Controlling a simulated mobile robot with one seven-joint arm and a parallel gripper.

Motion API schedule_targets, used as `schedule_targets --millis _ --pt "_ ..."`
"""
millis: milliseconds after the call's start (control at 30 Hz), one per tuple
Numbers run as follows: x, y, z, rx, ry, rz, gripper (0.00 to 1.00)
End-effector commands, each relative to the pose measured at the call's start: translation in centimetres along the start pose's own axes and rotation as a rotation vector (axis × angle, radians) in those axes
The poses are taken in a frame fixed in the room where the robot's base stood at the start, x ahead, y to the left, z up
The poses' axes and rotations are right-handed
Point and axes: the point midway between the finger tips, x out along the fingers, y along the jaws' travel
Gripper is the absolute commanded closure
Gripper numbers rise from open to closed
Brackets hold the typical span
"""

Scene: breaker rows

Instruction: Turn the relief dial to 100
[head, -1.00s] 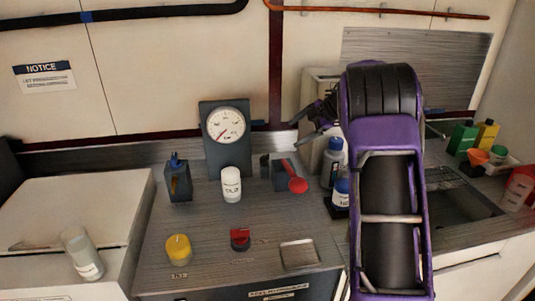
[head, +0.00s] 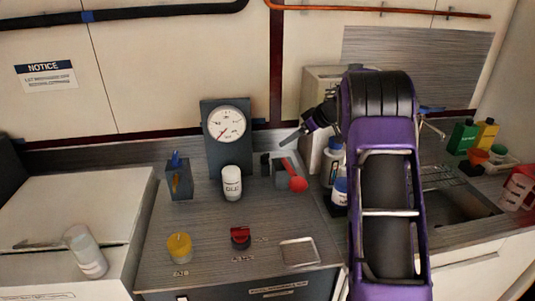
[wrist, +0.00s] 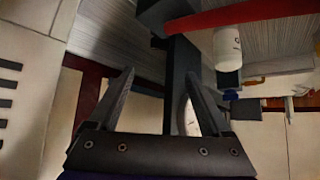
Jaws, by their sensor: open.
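A yellow knob (head: 179,247) and a red knob (head: 240,237) stand on the front of the grey counter unit. Each has a small label that I cannot read, so I cannot tell which is the relief dial. A round white gauge (head: 227,123) with a red needle stands upright behind them. My gripper (head: 288,140) is open and empty, to the right of the gauge and above the red-handled lever (head: 297,183). The wrist view shows its two fingers (wrist: 162,88) apart, with the lever's red handle (wrist: 240,16) beyond them.
A white bottle (head: 232,183) stands before the gauge, with a dark holder (head: 179,180) to its left. A metal tray (head: 299,252) lies right of the red knob. More bottles and a sink (head: 455,205) are at right.

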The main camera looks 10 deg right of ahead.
Motion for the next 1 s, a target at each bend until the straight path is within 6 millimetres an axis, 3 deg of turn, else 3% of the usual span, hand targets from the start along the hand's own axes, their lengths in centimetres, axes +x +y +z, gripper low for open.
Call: schedule_targets --millis 200,500,700,1000 --pt "5.1 -0.1 0.1 -0.003 -0.001 -0.003 0.18" --pt "11.2 -0.1 0.1 -0.003 0.0 -0.002 0.18" --pt "13.5 0.0 0.0 -0.004 0.0 -0.001 0.18" --pt "14.1 0.0 -0.1 -0.003 0.0 0.0 0.18"
